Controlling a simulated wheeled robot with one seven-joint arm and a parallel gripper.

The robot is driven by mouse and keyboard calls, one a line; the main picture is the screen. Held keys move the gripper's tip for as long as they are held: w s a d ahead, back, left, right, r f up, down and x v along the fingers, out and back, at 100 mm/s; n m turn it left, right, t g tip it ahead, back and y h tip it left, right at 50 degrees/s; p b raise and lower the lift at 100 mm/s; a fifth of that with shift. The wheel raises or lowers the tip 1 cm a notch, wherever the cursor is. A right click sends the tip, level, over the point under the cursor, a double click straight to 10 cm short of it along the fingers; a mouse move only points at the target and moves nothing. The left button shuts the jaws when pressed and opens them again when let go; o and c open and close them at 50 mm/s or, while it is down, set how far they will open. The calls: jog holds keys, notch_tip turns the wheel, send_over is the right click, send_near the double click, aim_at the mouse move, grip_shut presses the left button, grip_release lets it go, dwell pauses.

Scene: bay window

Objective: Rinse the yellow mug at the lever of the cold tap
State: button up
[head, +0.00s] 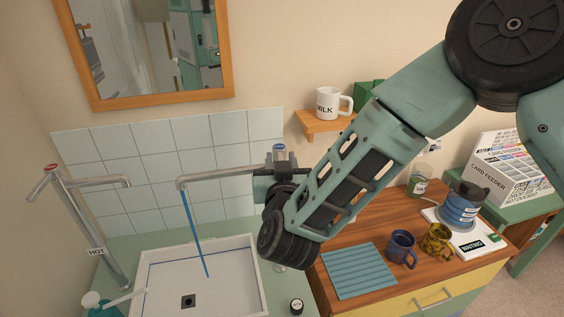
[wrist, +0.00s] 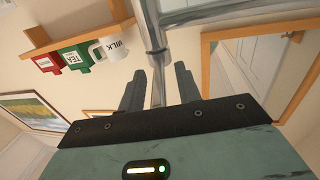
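The yellow mug (head: 437,240), dark-patterned, stands upright on the wooden counter, right of a dark blue mug (head: 401,248). The cold tap (head: 222,178), with a blue cap (head: 279,149), reaches over the sink from the right. A thin blue stream (head: 195,235) falls from its spout into the sink. My gripper (head: 268,184) is at the tap's upright end, which my arm partly hides. In the wrist view my gripper (wrist: 160,90) has its two fingers apart, with a chrome tap part (wrist: 157,65) between them and gaps showing on both sides. It holds no mug.
The white sink (head: 255,285) holds no mug. The hot tap (head: 75,205) stands at its left. A ribbed blue mat (head: 358,270) lies left of the mugs; a blue-banded appliance (head: 460,208) stands behind. The MILK mug (head: 327,103) sits on a wall shelf (head: 318,124).

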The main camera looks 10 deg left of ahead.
jog(key=shift+s+f, duration=0.1)
jog(key=shift+s, duration=0.2)
jog(key=b+v, duration=0.6)
jog(key=v, duration=1.1)
jog(key=shift+w+d, duration=0.1)
jog(key=shift+w, duration=0.1)
